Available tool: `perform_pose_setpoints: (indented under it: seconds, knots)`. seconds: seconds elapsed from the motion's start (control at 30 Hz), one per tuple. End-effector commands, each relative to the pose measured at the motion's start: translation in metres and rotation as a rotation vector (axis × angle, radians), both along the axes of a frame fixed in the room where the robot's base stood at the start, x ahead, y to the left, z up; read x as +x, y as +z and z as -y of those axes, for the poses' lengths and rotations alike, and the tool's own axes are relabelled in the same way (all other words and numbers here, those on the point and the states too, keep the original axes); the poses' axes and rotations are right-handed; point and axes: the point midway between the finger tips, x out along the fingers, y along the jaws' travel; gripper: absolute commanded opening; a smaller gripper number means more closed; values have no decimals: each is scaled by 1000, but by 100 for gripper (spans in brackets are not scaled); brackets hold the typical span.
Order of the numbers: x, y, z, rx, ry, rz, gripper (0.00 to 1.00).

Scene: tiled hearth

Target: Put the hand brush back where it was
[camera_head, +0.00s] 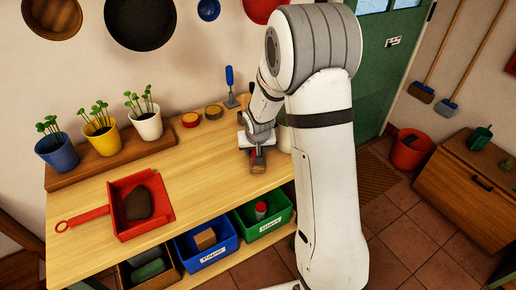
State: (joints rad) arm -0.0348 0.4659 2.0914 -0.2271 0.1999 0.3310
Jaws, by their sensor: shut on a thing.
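My gripper (257,143) is low over the right part of the wooden bench top (215,165), pointing down. It is shut on a small brown piece (258,160), which looks like the hand brush. Most of that piece is hidden by the gripper, and I cannot tell whether it touches the bench. A red dustpan (121,187) with a dark heap (138,203) in it lies on the left of the bench, well apart from my gripper.
Potted seedlings (104,139) stand on a board at the back left. Small round tins (191,119) and a blue-handled tool (230,78) are behind my gripper. Labelled blue (207,246) and green (263,222) bins sit below. The bench between dustpan and gripper is clear.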

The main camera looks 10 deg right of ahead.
Motion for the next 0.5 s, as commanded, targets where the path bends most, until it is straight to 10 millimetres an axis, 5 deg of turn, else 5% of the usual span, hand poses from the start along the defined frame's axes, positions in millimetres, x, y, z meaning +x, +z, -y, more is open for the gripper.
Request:
perform_pose_setpoints:
  seconds: [0.23, 0.27, 0.5]
  knots:
    - [0, -3, 0, 0, 0, 1, 19]
    - [0, -2, 0, 0, 0, 1, 41]
    - [0, -1, -1, 0, 1, 1, 61]
